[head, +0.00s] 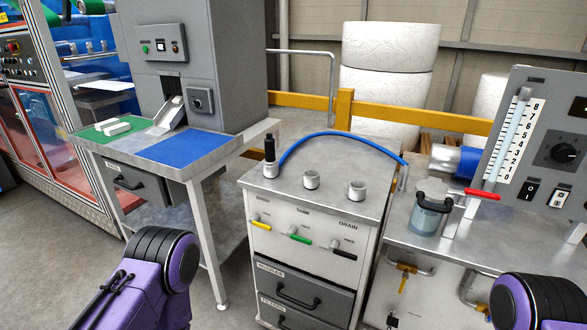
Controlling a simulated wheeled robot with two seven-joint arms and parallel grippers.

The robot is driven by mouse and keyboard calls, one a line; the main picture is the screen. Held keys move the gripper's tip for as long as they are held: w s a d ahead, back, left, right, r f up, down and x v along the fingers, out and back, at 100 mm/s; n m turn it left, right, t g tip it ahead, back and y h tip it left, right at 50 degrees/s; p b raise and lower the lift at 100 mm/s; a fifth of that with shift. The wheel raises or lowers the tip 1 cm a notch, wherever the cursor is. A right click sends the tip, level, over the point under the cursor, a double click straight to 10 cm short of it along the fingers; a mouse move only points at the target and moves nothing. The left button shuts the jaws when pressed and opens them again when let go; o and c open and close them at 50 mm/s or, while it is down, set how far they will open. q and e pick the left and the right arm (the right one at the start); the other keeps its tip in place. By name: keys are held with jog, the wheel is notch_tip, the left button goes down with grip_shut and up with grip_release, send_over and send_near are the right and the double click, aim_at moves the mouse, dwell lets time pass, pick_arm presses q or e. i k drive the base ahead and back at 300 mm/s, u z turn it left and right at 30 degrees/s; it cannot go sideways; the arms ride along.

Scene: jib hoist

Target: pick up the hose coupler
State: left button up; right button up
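The hose coupler (270,149) appears as a slim black upright piece at the back left of the grey cabinet top. Its lower end meets a metal port (271,171); I cannot tell how firmly it sits there. A blue hose (340,135) arcs from beside the coupler over to a metal fitting (403,178) at the cabinet's right edge. Two more metal ports, a middle one (311,180) and a right one (357,190), stand on the cabinet top. Neither gripper shows; only purple and black parts of my arms appear at the bottom left and bottom right.
The cabinet front (303,238) has yellow, green and black lever handles above drawers. Left is a table with a blue mat (188,149) and a green mat (108,131). Right is a bench with a lidded jar (430,216), a red handle (482,194) and a gauge panel (530,140).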

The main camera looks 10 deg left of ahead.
aim_at(270, 160)
jog(key=u, duration=2.2)
jog(key=i, duration=1.6)
jog(key=z, duration=2.85)
